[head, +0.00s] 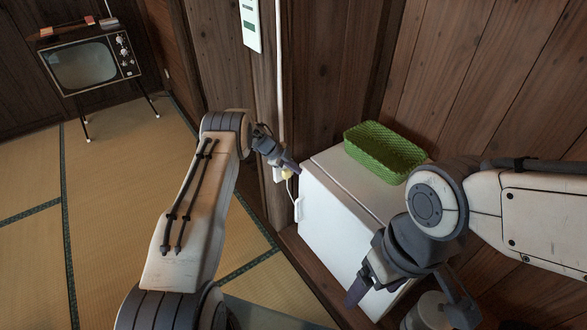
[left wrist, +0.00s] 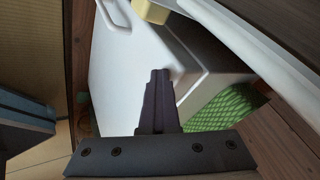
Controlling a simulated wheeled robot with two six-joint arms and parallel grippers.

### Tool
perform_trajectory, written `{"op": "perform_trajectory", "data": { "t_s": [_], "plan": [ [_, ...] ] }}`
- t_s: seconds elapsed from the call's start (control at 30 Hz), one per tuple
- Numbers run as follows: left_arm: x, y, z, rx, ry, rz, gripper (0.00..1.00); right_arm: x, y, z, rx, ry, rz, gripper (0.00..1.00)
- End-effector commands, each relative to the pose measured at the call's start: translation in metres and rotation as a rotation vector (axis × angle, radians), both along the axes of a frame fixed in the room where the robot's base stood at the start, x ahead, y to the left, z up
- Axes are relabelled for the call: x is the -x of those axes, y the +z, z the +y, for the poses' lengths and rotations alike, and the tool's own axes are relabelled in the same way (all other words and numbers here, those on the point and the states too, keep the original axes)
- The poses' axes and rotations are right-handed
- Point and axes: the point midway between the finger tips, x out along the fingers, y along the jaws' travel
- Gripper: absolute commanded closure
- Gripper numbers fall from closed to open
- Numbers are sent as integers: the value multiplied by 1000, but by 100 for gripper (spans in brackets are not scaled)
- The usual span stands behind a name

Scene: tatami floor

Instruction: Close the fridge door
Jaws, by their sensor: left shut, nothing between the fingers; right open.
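The white fridge (head: 335,235) stands low against the wooden wall, with its handle (head: 298,208) on the left side of its front. In the left wrist view, the white door (left wrist: 125,70) fills the middle, with the handle (left wrist: 118,18) at the top left. I cannot tell whether a gap remains between door and body. My left gripper (head: 295,166) is shut and empty near the fridge's upper left corner; its fingers (left wrist: 158,75) overlap the door's edge in the wrist view, contact unclear. My right gripper (head: 359,288) is open, in front of the fridge's lower right.
A green basket (head: 385,150) sits on the fridge top; it also shows in the left wrist view (left wrist: 225,108). A small yellow object (head: 287,174) is by the wall beside the fridge. A television (head: 85,66) stands at the back left. The tatami floor at left is clear.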

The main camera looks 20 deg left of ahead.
Motion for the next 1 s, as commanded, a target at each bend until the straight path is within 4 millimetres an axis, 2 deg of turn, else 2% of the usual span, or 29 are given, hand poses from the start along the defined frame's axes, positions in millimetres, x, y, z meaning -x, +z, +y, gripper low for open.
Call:
{"op": "perform_trajectory", "data": {
  "t_s": [0.03, 0.07, 0.27, 0.4, 0.6, 0.8, 1.0],
  "plan": [
    [-7, 5, -5, -2, 9, -21, 100, 0, 3, 0, 0, 0, 0, 19],
    [-5, 5, -4, -2, 7, -19, 100, 0, 5, 0, 0, 0, 0, 19],
    [18, 7, 17, -2, -8, 0, 100, 0, 21, 0, 0, 0, 0, 19],
    [22, 37, 40, -4, -8, -5, 100, 0, 24, 0, 0, 0, 0, 19],
    [28, 67, 63, -4, -9, -2, 100, 0, 30, 0, 0, 0, 0, 19],
    [31, 81, 72, -2, -13, 0, 100, 0, 32, 0, 0, 0, 0, 19],
    [28, 86, 70, -2, -12, -6, 100, 0, 32, 0, 0, 0, 0, 19]
  ]
}}
